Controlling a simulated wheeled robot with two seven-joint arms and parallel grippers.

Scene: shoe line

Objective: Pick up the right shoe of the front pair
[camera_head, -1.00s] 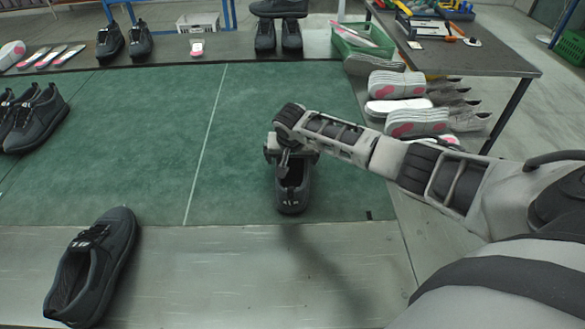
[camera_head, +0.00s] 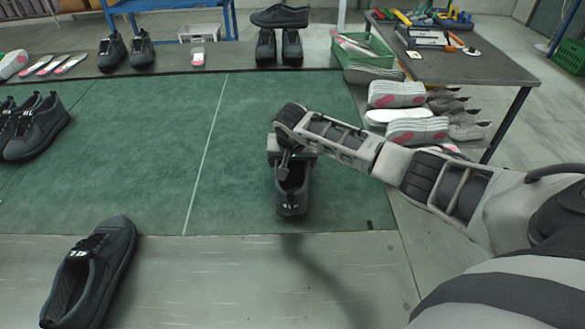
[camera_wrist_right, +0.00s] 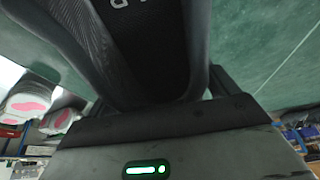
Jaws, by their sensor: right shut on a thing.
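The right dark grey shoe (camera_head: 292,197) hangs from my right gripper (camera_head: 287,158) over the front right part of the green mat, with its toe toward me. My right gripper is shut on its heel end. In the right wrist view the shoe (camera_wrist_right: 150,50) fills the top middle, close against the gripper; its toe is out of frame. The other front shoe (camera_head: 92,275) lies at the lower left on the grey surface, partly cut off by the frame. My left gripper is not in view.
The green mat (camera_head: 150,150) is mostly bare, with another dark pair (camera_head: 35,127) at its left. Several shoes and insoles stand along the back strip. Stacked soles (camera_head: 410,112), a green crate (camera_head: 362,48) and a tool table (camera_head: 470,65) are at the right.

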